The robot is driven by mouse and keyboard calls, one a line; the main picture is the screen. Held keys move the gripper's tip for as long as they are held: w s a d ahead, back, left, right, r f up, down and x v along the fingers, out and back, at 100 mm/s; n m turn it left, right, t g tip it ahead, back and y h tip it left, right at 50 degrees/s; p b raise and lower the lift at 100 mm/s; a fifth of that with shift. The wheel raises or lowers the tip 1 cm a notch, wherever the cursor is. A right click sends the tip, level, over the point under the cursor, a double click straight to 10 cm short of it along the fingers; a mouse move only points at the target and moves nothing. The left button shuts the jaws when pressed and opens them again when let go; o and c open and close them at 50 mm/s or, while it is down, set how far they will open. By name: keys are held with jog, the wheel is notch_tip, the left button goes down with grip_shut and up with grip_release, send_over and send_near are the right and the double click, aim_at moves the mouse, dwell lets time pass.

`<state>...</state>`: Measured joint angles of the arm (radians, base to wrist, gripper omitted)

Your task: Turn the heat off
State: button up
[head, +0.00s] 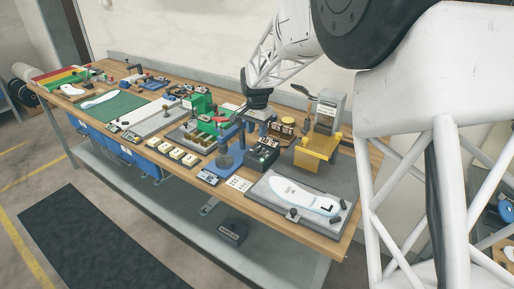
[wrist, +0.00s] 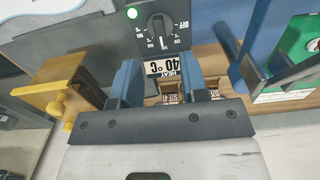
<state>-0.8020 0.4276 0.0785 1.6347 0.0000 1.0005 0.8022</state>
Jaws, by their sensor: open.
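In the wrist view a dark control box holds a black round heat knob (wrist: 160,30) with a scale around it and "OFF" printed at its right. The knob's exact setting is too small to read.
A yellow fixture (wrist: 55,88) is left of the fingers in the wrist view; a blue frame (wrist: 258,62) is close on the right. In the head view a grey tray (head: 262,193) with a white insole (head: 300,197) lies at the front right. The bench is crowded.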

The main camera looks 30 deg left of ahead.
aim_at(257, 149)
jog(key=shift+f, duration=3.9)
grip_shut()
